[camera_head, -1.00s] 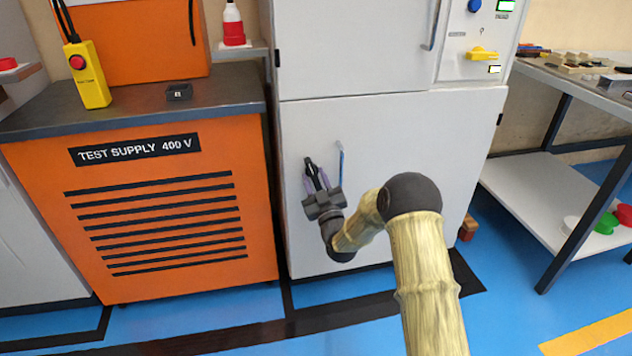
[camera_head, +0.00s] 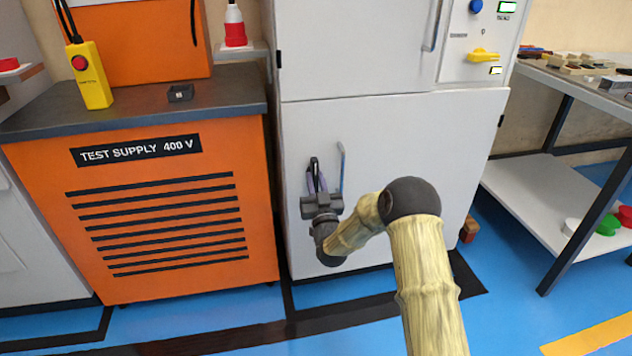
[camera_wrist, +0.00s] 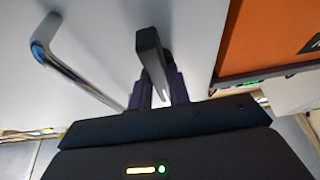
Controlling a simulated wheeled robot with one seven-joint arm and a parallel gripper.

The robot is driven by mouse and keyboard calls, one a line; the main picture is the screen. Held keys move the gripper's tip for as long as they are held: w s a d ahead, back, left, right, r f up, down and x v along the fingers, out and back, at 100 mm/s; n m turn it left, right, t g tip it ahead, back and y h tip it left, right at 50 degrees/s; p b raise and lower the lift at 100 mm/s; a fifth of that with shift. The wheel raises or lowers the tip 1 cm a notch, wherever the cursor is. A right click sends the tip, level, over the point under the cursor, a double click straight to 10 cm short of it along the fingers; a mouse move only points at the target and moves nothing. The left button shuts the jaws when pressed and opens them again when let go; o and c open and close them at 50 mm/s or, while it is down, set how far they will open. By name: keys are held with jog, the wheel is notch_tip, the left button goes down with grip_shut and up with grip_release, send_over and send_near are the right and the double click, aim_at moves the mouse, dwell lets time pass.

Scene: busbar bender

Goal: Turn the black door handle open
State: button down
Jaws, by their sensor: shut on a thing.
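The black door handle (camera_head: 313,166) is on the left part of the lower white cabinet door (camera_head: 420,150). In the wrist view the handle (camera_wrist: 149,50) is a dark lever, its near part running down between the fingers. My gripper (camera_head: 316,184) is at the handle, with its two purplish fingers on either side of it. In the wrist view my gripper (camera_wrist: 159,92) is shut on the handle's lower part. The exact contact is partly hidden. The lower door looks closed.
A bluish metal pull bar (camera_head: 341,166) stands just right of the handle, and also shows in the wrist view (camera_wrist: 75,72). An orange test supply cabinet (camera_head: 250,220) stands close on the left. A workbench (camera_head: 530,190) is at the right.

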jog(key=c, duration=1.3)
grip_release()
jog(key=shift+r, duration=0.1)
jog(key=shift+a, duration=0.2)
jog(key=shift+s+d, duration=0.1)
jog(key=shift+d, duration=0.05)
jog(key=shift+s+f, duration=0.15)
jog(key=shift+f, duration=0.05)
jog(key=b+v, duration=0.1)
jog(key=v, duration=1.5)
jog(key=shift+s+f+b, duration=0.15)
jog(key=shift+s+b, duration=0.2)
jog(key=shift+s, duration=0.05)
